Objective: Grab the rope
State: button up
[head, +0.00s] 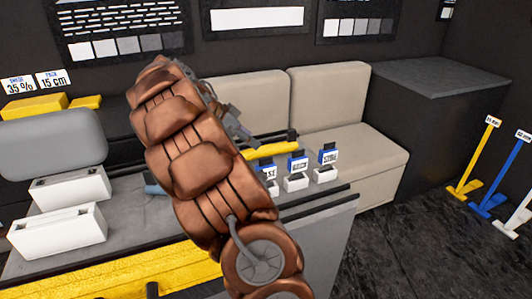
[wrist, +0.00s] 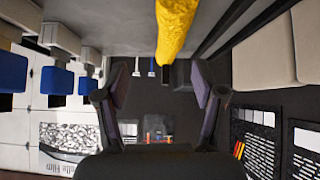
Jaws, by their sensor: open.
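I cannot make out a rope for certain in either view. A yellow elongated thing (head: 272,148) with a black end lies on the grey worktop, partly hidden behind my arm. A yellow thing, likely the same one, hangs into the top of the wrist view (wrist: 176,30), above the gap between my fingers. My gripper (wrist: 160,88) is open with nothing between its fingers. In the head view my gripper (head: 236,125) is partly hidden by my arm and close to the yellow thing; contact is not visible.
Several small white holders with blue tags (head: 297,181) stand right of my arm on the worktop. White boxes (head: 60,230) stand at the left. A beige sofa (head: 330,100) is behind. Yellow, blue and white stands (head: 480,165) are on the floor at the right.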

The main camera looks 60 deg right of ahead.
aim_at(266, 146)
jog(key=shift+w+d+f+m, duration=0.4)
jog(key=shift+w+d+f, duration=0.2)
jog(key=shift+d, duration=0.2)
jog(key=shift+s+d+f, duration=0.15)
jog(key=shift+d+f, duration=0.05)
jog(key=shift+d, duration=0.05)
jog(key=shift+s+r+x, duration=0.1)
jog(key=shift+s+x, duration=0.05)
jog(key=shift+x, duration=0.65)
jog(key=shift+s+r+x, duration=0.15)
jog(key=shift+x, duration=0.7)
jog(key=shift+p+x, duration=0.6)
jog(key=shift+x, duration=1.45)
jog(key=shift+d+r, duration=0.1)
jog(key=shift+c, duration=0.4)
jog(key=c, duration=1.2)
